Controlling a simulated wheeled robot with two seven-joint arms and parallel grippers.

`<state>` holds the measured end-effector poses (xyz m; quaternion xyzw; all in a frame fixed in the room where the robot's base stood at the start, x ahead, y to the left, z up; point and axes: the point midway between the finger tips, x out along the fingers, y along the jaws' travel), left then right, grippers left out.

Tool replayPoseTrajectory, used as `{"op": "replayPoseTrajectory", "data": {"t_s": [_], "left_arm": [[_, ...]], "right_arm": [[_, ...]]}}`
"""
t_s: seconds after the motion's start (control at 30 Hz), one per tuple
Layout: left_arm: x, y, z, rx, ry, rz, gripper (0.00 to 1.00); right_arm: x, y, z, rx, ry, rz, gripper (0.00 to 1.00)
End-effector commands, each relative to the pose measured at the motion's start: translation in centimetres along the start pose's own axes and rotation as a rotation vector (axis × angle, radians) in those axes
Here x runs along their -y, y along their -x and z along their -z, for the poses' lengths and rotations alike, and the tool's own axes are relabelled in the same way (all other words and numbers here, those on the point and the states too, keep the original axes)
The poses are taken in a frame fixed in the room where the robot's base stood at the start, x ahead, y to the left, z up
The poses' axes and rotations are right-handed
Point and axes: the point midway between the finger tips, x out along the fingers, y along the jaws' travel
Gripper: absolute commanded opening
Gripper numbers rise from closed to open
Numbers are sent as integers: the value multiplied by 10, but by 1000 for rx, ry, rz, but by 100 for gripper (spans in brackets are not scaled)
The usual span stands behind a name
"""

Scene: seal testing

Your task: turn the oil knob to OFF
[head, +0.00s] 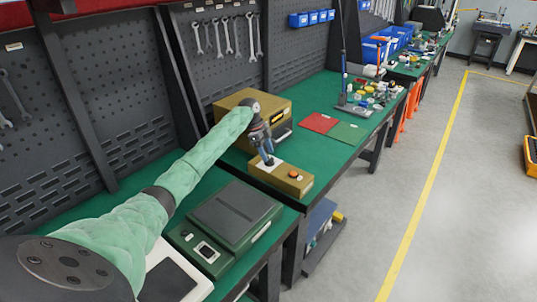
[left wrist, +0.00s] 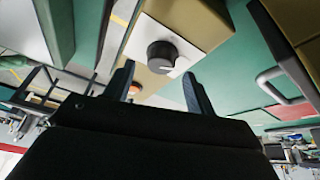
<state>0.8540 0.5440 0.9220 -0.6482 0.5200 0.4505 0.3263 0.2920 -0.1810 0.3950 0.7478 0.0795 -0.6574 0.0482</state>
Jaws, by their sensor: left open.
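The oil knob (left wrist: 160,54) is a round black knob with a white mark on its lower right, on a white plate (left wrist: 150,40) of a tan control box (head: 290,184). I cannot read any label by it. In the head view my left gripper (head: 268,158) is above the plate end of the box and largely hides the knob. In the left wrist view the open fingers of my left gripper (left wrist: 157,75) stand apart on either side below the knob, with nothing between them; contact with it does not show. My right gripper is not in view.
An orange button (head: 295,174) is on the same box. A larger tan box with a handle (head: 240,101) stands behind it. A green scale-like device (head: 228,222) is in front. Red and green mats (head: 318,122) lie to the right on the green bench.

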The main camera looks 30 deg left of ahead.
Motion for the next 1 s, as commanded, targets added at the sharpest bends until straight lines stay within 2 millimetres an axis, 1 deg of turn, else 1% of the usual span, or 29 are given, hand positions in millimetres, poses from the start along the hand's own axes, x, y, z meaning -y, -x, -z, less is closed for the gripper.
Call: {"op": "replayPoseTrajectory", "data": {"t_s": [0.1,0.23,0.57,0.7,0.8,1.0], "left_arm": [[0,-11,1,-1,0,0,55],[0,-20,1,-1,0,0,55],[0,-23,0,-1,0,1,55],[0,-23,0,-1,0,1,28],[0,-23,0,-1,0,1,11],[0,-22,0,-1,8,5,11]], "right_arm": [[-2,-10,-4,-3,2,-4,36],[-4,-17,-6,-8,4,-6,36],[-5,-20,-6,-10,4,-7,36],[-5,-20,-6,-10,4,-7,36],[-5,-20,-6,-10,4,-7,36],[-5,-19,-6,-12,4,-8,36]]}}
